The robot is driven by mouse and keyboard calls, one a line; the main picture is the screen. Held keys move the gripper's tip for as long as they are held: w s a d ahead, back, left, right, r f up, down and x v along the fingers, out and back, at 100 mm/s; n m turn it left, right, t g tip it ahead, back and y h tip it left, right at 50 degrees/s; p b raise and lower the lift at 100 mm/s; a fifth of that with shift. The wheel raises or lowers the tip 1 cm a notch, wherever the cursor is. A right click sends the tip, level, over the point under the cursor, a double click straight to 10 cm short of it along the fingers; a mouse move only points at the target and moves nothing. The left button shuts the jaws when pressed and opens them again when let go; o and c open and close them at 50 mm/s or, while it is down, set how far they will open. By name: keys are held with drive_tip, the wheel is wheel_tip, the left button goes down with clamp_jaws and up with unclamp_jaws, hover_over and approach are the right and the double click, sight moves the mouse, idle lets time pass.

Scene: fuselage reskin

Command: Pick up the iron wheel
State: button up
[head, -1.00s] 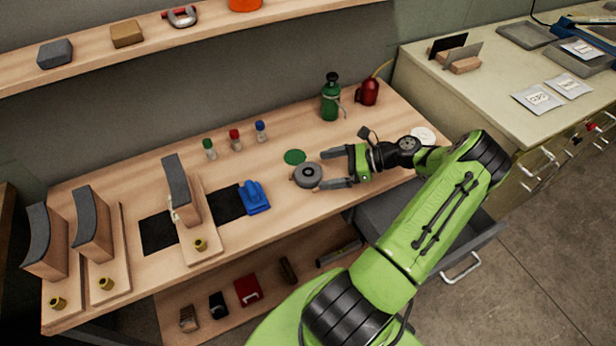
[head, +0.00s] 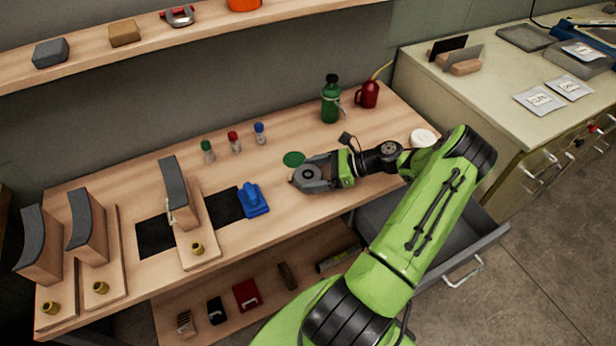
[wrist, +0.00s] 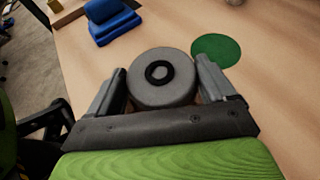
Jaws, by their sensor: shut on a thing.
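The iron wheel (head: 307,174) is a thick grey disc with a dark ring around its centre hole. It lies flat at the right half of the wooden workbench, and it also shows in the wrist view (wrist: 161,78). My gripper (head: 310,176) is low over the bench with one finger on each side of the wheel, shut on it. In the wrist view my gripper's fingers (wrist: 165,88) press against the wheel's left and right sides. I cannot tell a gap between wheel and bench.
A green disc (head: 293,159) lies just behind the wheel. A blue tool (head: 252,199) is to the left. A green bottle (head: 330,101) and red can (head: 367,95) stand at the back. Small capped bottles (head: 234,142) stand behind left. The bench front edge is close.

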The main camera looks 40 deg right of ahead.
sight(313, 175)
wheel_tip(313, 175, up, 10)
drive_tip(key=p, duration=0.3)
drive_tip(key=shift+p, duration=0.35)
